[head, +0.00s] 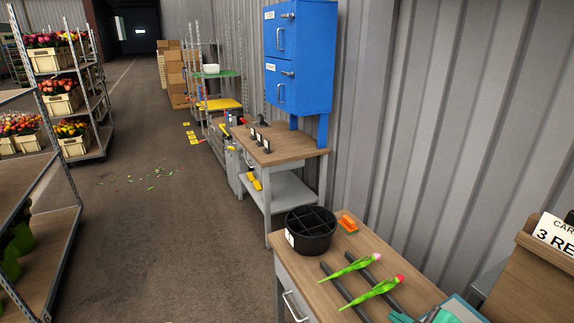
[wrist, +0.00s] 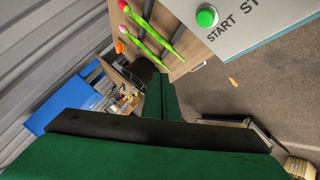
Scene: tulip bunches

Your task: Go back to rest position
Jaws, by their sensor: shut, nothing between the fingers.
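Two tulips with green stems, one pale pink (head: 354,266) and one red-pink (head: 384,288), lie on the wooden workbench (head: 300,262) across dark rails. They also show at the top of the wrist view, the red-pink tulip (wrist: 148,24) and the pale pink tulip (wrist: 132,40).
A black divided bucket (head: 310,232) and an orange item (head: 348,222) stand on the bench. A teal-edged device (head: 452,311) is at its near end; the wrist view shows a green start button (wrist: 207,16). A blue cabinet (head: 305,55) hangs behind. Flower racks stand left. The aisle floor (head: 150,235) is open.

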